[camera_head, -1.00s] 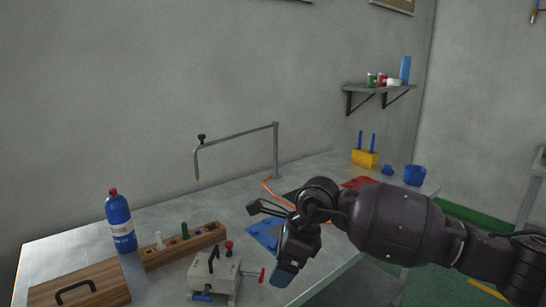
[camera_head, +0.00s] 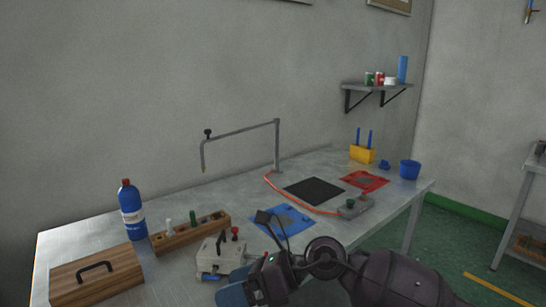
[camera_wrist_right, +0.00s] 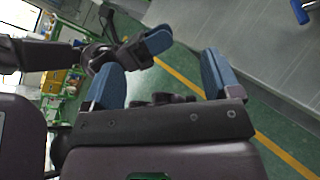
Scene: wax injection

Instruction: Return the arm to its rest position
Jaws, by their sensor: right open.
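My right arm reaches in from the lower right of the head view. My right gripper (camera_head: 234,293) is low in front of the table's near edge, with a blue fingertip showing. In the right wrist view the same gripper (camera_wrist_right: 160,82) has its two blue fingers wide apart and nothing between them. Another dark gripper with a blue pad, apparently my left (camera_wrist_right: 150,48), shows beyond those fingers; its jaw opening is unclear. The left arm does not show in the head view.
The metal table (camera_head: 80,241) holds a blue bottle (camera_head: 132,212), wooden box (camera_head: 98,276), wooden rack (camera_head: 190,236), grey clamp device (camera_head: 221,256), blue mat (camera_head: 283,221), black mat (camera_head: 314,191), red mat (camera_head: 363,181) and blue cup (camera_head: 410,170).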

